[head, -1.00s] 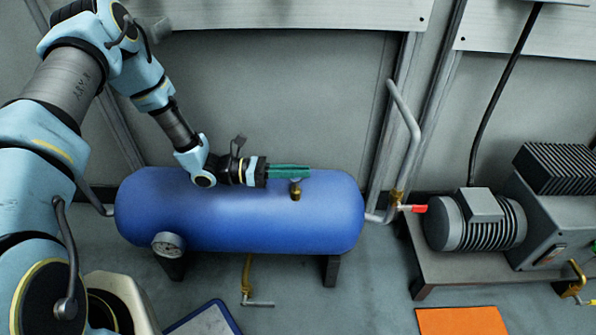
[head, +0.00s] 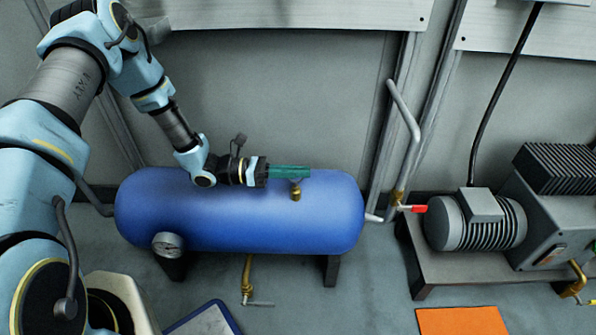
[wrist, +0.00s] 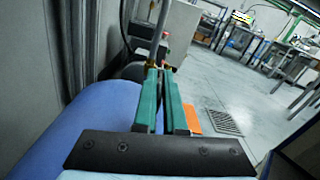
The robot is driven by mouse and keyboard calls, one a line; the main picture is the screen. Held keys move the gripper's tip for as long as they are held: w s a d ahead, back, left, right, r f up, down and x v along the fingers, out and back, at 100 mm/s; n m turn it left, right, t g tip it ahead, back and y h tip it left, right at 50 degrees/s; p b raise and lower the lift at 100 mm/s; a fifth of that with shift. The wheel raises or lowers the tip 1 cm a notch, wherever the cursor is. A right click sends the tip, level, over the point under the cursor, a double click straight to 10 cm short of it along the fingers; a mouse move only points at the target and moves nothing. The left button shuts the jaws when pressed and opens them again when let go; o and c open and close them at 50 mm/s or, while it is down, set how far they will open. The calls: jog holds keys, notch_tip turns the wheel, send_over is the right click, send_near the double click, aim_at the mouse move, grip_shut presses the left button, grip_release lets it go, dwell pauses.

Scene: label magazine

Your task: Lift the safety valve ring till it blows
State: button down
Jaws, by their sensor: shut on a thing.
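The safety valve (head: 296,195) is a small brass fitting on top of the blue air tank (head: 230,225), right of its middle. My gripper (head: 305,172) reaches in from the left, level with the valve's top, its green fingers lying just above the brass body. The ring is hidden by the fingers, which are shut on it. In the wrist view my gripper's two green fingers (wrist: 161,75) point away over the tank (wrist: 85,120), close together at their tips. I see no clear sign of air blowing.
A pressure gauge (head: 167,244) is on the tank's front left. A red-handled valve (head: 414,208) and a grey pipe (head: 405,110) stand at its right end. The motor (head: 475,220) sits farther right. A brass drain valve (head: 247,285) hangs below. The wall is close behind.

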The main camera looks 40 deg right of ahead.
jog(key=shift+a, duration=0.1)
jog(key=shift+r+p, duration=0.7)
jog(key=shift+p, duration=0.15)
jog(key=shift+s+f, duration=0.1)
jog(key=c, duration=1)
grip_release()
jog(key=v, duration=1.1)
